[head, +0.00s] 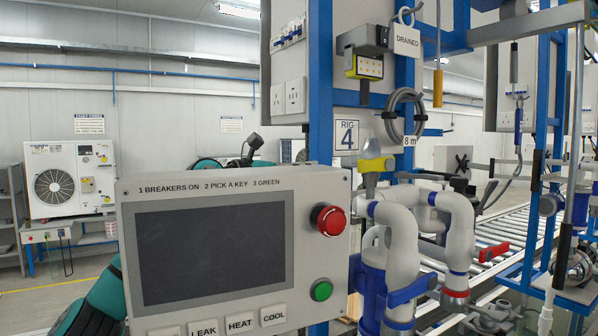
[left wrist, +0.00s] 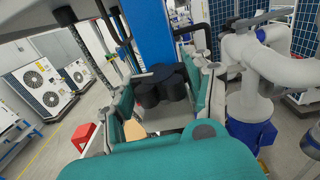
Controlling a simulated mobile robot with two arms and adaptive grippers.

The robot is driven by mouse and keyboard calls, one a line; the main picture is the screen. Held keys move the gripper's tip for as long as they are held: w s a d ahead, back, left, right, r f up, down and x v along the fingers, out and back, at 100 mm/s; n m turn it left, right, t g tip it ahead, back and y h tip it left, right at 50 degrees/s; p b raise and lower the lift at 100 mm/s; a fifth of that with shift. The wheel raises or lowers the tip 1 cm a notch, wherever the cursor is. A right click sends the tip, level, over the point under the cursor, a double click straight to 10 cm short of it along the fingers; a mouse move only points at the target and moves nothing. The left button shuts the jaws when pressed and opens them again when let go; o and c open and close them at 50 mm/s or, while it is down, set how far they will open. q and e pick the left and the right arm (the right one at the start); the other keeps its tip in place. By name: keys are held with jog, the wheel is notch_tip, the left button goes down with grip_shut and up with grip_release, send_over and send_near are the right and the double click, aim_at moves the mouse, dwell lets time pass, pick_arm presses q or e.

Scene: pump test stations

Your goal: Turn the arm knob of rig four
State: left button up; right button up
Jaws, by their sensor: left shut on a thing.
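The rig 4 sign (head: 347,136) hangs on the blue frame, behind a grey control panel (head: 336,190). In the left wrist view a black lobed knob (left wrist: 165,88) sits at the foot of a blue upright (left wrist: 150,35). My left gripper (left wrist: 163,76) is shut on this knob, with its teal fingers on either side. In the head view my teal left arm (head: 95,308) comes in at lower left and passes behind the panel, which hides the knob and most of the gripper. My right gripper is in neither view.
The panel carries a dark screen (head: 215,248), a red button (head: 328,220), a green button (head: 321,290) and labelled keys. Grey pipes with blue collars (head: 400,235) stand close on the right. A roller conveyor (head: 492,232) lies behind them.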

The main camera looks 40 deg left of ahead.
pick_arm(q)
jog(key=shift+r+n+y+p, duration=0.1)
jog(key=shift+n+y+p, duration=0.35)
jog(key=shift+y, duration=0.25)
jog(key=shift+d+f+n+y, duration=0.1)
jog(key=shift+f+n+y, duration=0.1)
jog(key=shift+n+y, duration=0.85)
jog(key=shift+y, duration=0.55)
jog(key=o, duration=1.2)
jog(key=shift+r, duration=0.1)
jog(key=shift+h, duration=0.5)
